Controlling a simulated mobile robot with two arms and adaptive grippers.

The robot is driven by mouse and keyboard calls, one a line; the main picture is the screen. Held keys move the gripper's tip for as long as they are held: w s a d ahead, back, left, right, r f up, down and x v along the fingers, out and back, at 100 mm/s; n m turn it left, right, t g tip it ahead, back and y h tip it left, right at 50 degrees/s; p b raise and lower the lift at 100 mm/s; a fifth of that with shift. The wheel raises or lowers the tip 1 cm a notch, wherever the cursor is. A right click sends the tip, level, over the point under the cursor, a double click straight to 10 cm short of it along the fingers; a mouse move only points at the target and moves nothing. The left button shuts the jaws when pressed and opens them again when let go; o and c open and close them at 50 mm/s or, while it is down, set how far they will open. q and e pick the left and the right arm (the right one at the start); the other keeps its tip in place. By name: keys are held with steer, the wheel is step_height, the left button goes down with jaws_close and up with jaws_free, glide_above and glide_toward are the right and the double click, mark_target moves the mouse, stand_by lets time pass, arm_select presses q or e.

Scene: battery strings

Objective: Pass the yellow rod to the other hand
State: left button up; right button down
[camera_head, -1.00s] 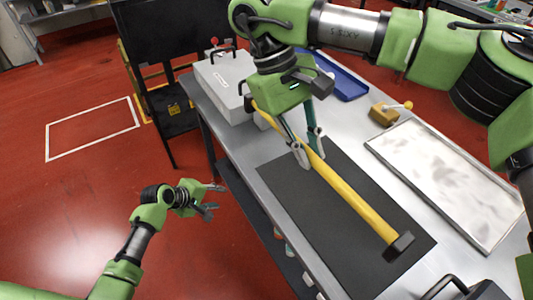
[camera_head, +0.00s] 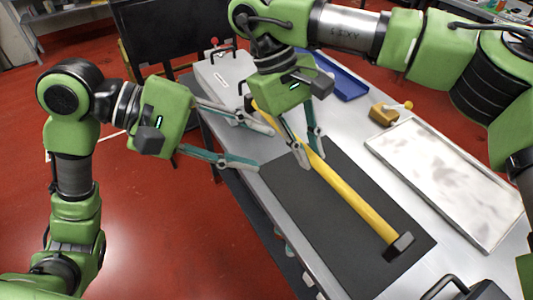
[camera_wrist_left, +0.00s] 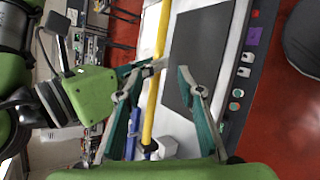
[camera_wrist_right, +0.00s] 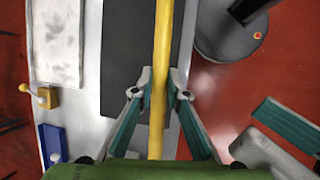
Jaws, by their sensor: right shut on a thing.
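The yellow rod (camera_head: 352,198) is long, with black ends, and slants above the dark mat (camera_head: 315,220) in the head view. My right gripper (camera_head: 305,160) is shut on it toward its upper-left part. In the right wrist view the rod (camera_wrist_right: 160,75) runs between the fingertips (camera_wrist_right: 160,85). My left gripper (camera_head: 267,148) is open and empty, its fingers pointing right toward the rod. In the left wrist view, the rod (camera_wrist_left: 153,85) runs near the left one of the open left fingers (camera_wrist_left: 170,68), with the right gripper beyond that finger.
A grey case (camera_head: 220,80) stands at the bench's far-left corner, near the left gripper. A blue tray (camera_head: 345,82), a small brown block with a yellow knob (camera_head: 384,115) and a metal tray (camera_head: 445,175) lie on the right. The mat's surface is clear.

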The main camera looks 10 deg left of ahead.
mark_target(325, 176)
arm_select(q)
steer(key=d+f+m, duration=0.1)
steer(key=d+f, duration=0.1)
steer(key=d, duration=0.2)
steer(key=d+f+m, duration=0.1)
steer(key=d+f, duration=0.1)
steer(key=d, duration=0.3)
steer(key=d+f, duration=0.3)
steer(key=d, duration=0.1)
steer(key=shift+w+d+m, duration=0.15)
steer(key=shift+w+m, duration=0.1)
steer(key=shift+m, duration=0.15)
jaws_close()
arm_select(e)
steer(key=c, duration=1.9)
jaws_free()
